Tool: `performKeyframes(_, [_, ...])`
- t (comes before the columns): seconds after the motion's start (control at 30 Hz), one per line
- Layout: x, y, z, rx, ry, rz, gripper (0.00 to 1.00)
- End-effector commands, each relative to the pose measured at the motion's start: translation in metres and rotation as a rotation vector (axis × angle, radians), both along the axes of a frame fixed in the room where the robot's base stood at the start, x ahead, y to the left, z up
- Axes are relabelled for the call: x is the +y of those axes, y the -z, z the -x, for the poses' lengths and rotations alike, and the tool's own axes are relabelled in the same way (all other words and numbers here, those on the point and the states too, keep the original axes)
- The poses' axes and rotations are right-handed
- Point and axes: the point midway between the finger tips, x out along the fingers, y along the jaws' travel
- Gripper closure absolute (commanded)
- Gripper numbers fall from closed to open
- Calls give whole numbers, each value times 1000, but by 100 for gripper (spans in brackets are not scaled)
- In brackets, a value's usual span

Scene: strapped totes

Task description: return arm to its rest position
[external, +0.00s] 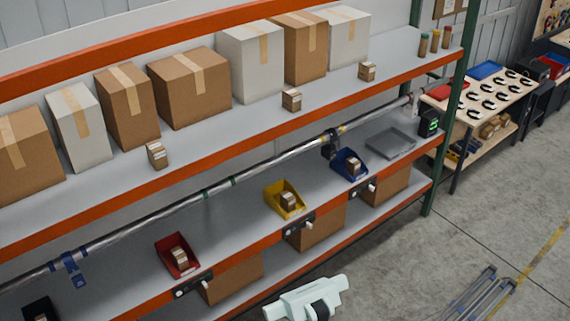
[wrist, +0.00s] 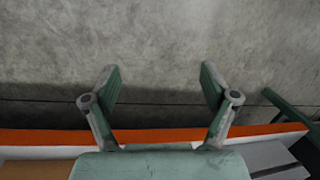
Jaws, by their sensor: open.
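My gripper (wrist: 159,76) shows in the wrist view with its two grey-green fingers spread wide. It is open and nothing is between the fingers. Behind them are bare grey concrete floor and an orange shelf beam (wrist: 50,137). A pale mint part of my arm (external: 305,298) shows at the bottom of the external view, in front of the rack. The rest of the arm is out of that frame, and I cannot make out the fingers there.
Red (external: 168,245), yellow (external: 298,211) and blue (external: 341,178) bins, each holding a small box, stand on the lower shelf. Cartons (external: 190,90) line the upper shelf. A tool bench (external: 515,97) stands at right. Open floor (external: 400,255) lies in front, with a metal frame (external: 480,295).

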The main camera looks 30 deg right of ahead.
Motion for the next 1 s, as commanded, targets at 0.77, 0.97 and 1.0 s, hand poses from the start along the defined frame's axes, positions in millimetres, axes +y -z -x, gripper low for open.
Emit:
performKeyframes(0.77, [-249,45,226,459,363,280,15])
performKeyframes(0.97, [-250,44,226,458,370,278,15])
performKeyframes(1.0, [-250,44,225,458,370,278,15])
